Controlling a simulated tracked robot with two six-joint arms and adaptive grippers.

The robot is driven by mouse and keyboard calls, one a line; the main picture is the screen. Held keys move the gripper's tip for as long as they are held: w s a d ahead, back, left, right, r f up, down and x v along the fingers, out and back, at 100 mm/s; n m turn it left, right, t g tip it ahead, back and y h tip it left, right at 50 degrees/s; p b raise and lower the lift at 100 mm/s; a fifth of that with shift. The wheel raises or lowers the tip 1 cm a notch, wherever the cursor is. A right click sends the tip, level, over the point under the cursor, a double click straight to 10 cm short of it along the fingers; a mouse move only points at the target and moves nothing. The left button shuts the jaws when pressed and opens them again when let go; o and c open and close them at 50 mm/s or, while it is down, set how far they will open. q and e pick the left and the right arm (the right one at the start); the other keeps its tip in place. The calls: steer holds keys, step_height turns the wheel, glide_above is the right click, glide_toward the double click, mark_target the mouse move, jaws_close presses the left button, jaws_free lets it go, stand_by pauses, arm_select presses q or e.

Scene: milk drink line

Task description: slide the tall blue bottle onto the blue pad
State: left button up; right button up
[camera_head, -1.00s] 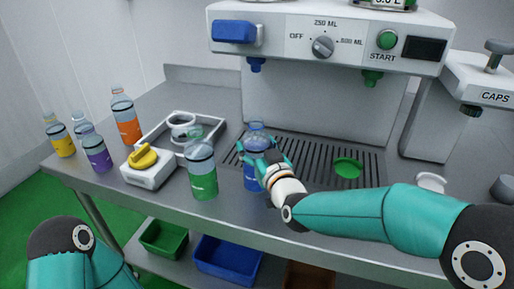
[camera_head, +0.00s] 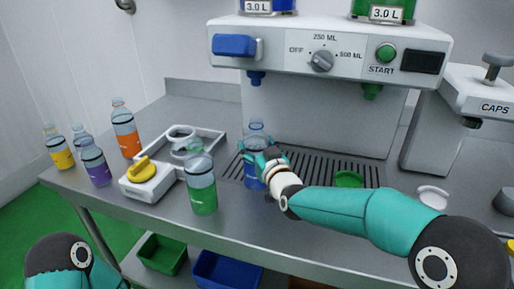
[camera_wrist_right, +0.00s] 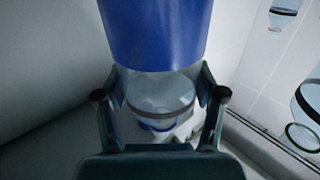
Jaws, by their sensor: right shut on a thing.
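The tall blue bottle (camera_head: 254,172), clear with a blue label, stands upright by the front left part of the drip grate in the head view. My right gripper (camera_head: 260,158) is shut on its upper part, coming from the right. In the right wrist view its blue label (camera_wrist_right: 155,35) fills the top, and the clear part with a dark ring (camera_wrist_right: 160,100) lies between the fingers. The blue pad cannot be seen; the bottle and gripper cover part of the grate. My left gripper is out of view; only part of that arm shows.
The grate (camera_head: 310,168) holds a green pad (camera_head: 347,179) to the right. A green bottle (camera_head: 202,190) stands close at the left front. The dispenser (camera_head: 330,52) overhangs behind.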

steer(key=w, duration=0.5)
steer(key=shift+w, duration=0.4)
steer(key=w+p, duration=0.1)
steer(key=w, duration=0.2)
steer(key=shift+w+p, duration=0.2)
steer(key=shift+p, duration=0.1)
steer(key=shift+f+b, duration=0.1)
steer(key=shift+b, duration=0.3)
stand_by(0.4)
steer(key=o, duration=1.2)
